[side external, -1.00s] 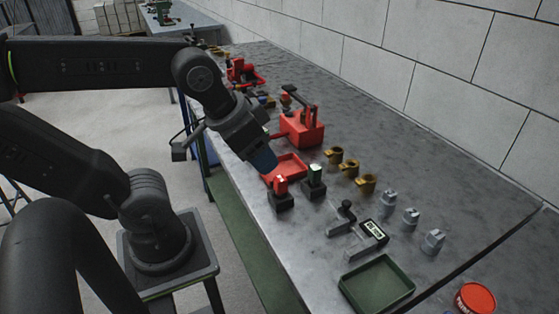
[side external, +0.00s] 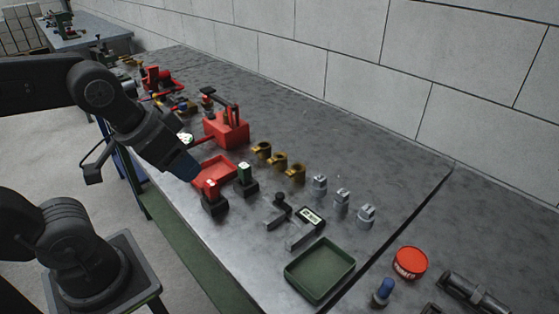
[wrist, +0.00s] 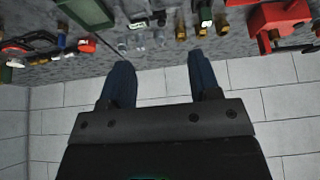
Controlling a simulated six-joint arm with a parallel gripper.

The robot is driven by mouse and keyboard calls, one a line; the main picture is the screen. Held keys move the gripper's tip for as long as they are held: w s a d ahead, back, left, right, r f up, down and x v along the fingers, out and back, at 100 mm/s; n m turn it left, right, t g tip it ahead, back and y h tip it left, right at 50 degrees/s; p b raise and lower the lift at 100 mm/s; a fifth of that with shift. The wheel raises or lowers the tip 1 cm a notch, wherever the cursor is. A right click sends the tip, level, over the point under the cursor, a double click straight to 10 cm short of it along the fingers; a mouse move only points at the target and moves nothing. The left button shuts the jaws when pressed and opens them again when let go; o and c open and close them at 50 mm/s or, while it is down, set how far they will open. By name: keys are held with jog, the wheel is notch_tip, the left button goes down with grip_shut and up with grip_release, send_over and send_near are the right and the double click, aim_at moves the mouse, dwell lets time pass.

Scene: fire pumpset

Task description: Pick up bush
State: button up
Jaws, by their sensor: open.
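Several short brass, bush-like parts (side external: 279,162) stand in a row on the grey bench, right of the red tray, in the side view. Brass parts (wrist: 181,33) also show at the top of the wrist view. I cannot tell for certain which part is the bush. My gripper (side external: 187,168) hangs beside the left edge of the red tray, apart from the brass row. In the wrist view my gripper (wrist: 161,78) has two blue fingers spread wide with nothing between them.
Near the brass row are a red tray (side external: 228,163), a red pump box (side external: 227,131), grey metal parts (side external: 342,202) and a caliper-like tool (side external: 312,217). A green tray (side external: 298,283) and red tin (side external: 410,262) lie nearer. A block wall (side external: 350,65) runs behind.

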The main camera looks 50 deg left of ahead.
jog(key=o, duration=0.7)
jog(key=n+g, duration=0.6)
jog(key=n, duration=1.2)
send_over(278, 161)
jog(key=a, duration=0.1)
notch_tip(278, 161, down, 10)
jog(key=f, duration=1.3)
jog(key=shift+w+f, duration=0.15)
jog(key=shift+w, duration=0.2)
